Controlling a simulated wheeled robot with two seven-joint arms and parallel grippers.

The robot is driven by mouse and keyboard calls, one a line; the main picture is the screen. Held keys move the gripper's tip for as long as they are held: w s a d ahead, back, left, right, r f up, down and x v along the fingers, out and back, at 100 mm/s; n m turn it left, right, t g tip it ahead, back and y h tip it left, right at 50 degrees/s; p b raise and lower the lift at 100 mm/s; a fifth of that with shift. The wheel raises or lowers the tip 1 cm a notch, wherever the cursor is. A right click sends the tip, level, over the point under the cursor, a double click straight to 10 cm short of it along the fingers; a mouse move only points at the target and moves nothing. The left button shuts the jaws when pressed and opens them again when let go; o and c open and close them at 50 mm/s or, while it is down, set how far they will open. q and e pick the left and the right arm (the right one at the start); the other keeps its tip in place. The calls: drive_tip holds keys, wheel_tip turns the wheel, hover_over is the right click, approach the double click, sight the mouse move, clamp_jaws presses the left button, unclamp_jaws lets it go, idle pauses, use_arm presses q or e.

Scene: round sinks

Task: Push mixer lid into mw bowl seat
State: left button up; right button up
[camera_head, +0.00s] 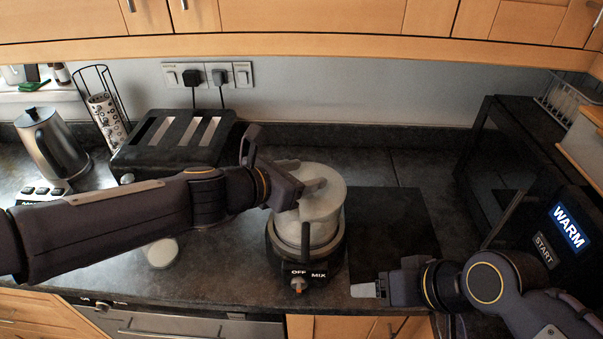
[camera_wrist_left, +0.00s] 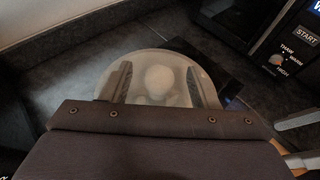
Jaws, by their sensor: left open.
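The mixer (camera_head: 293,262) stands on the counter, with a black base and an OFF/MIX dial at its front. Its pale, translucent bowl (camera_head: 305,228) sits upright on the base. The pale round lid (camera_head: 328,183) covers the bowl's top; I cannot tell how deep it sits. My left gripper (camera_head: 303,190) reaches over the lid from the left. In the left wrist view, its open fingers (camera_wrist_left: 157,83) stand either side of the lid's (camera_wrist_left: 150,60) round middle knob (camera_wrist_left: 158,77). Whether they touch it is unclear. My right gripper (camera_head: 383,288) is low at the right, away from the mixer.
A black toaster (camera_head: 175,140) and a steel kettle (camera_head: 52,145) stand at the left. A dark microwave (camera_head: 500,165) with WARM and START labels is at the right. A small white round thing (camera_head: 161,253) lies left of the mixer. A dark flat panel (camera_head: 395,220) lies right of it.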

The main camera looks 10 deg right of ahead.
use_arm(q)
drive_tip(key=p+v, duration=0.2)
drive_tip(key=v, duration=0.6)
drive_tip(key=shift+d, duration=0.1)
drive_tip(key=s+a+f+m+y, duration=0.4)
drive_tip(key=s+a+m, duration=0.5)
drive_tip(key=a+m, duration=0.2)
drive_tip(key=s+a+f+m+g+y, duration=0.1)
drive_tip(key=s+a+f+m+y, duration=0.3)
drive_tip(key=s+a+m, duration=0.4)
drive_tip(key=a+f+m, duration=0.1)
drive_tip(key=a+m, duration=0.2)
drive_tip(key=a, duration=0.4)
drive_tip(key=shift+s+f, duration=0.25)
drive_tip(key=shift+s, duration=0.15)
